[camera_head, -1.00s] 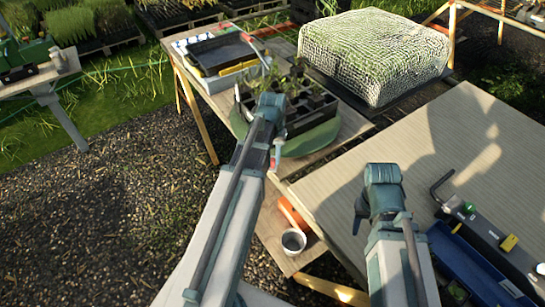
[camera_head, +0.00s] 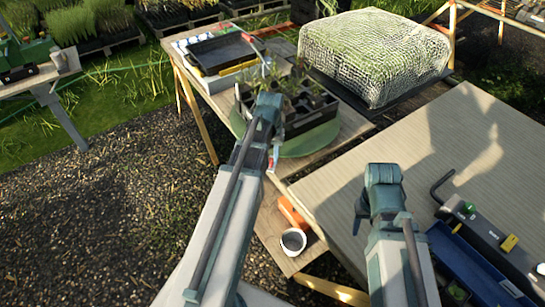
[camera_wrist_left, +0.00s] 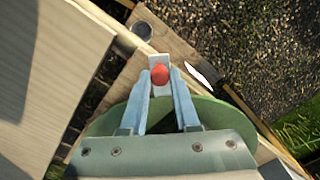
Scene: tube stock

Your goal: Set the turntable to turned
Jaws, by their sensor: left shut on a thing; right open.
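The turntable is a green round disc (camera_head: 318,140) on the wooden bench, with a black tray of seedlings (camera_head: 312,112) on top of it. My left gripper (camera_head: 273,150) is at the disc's near left edge. In the left wrist view my left gripper (camera_wrist_left: 160,84) has its two fingers closed around a white tab with a red knob (camera_wrist_left: 160,74) at the disc's rim. The disc (camera_wrist_left: 110,120) is partly hidden there by the gripper body. My right gripper (camera_head: 361,212) is open and empty over the near table, away from the turntable.
A netted seedling block (camera_head: 375,60) stands behind the turntable. Stacked trays (camera_head: 220,55) lie at the back left. A small cup (camera_head: 293,241) stands on a low board. A blue toolbox (camera_head: 470,265) lies at the right. The near table (camera_head: 400,160) is mostly clear.

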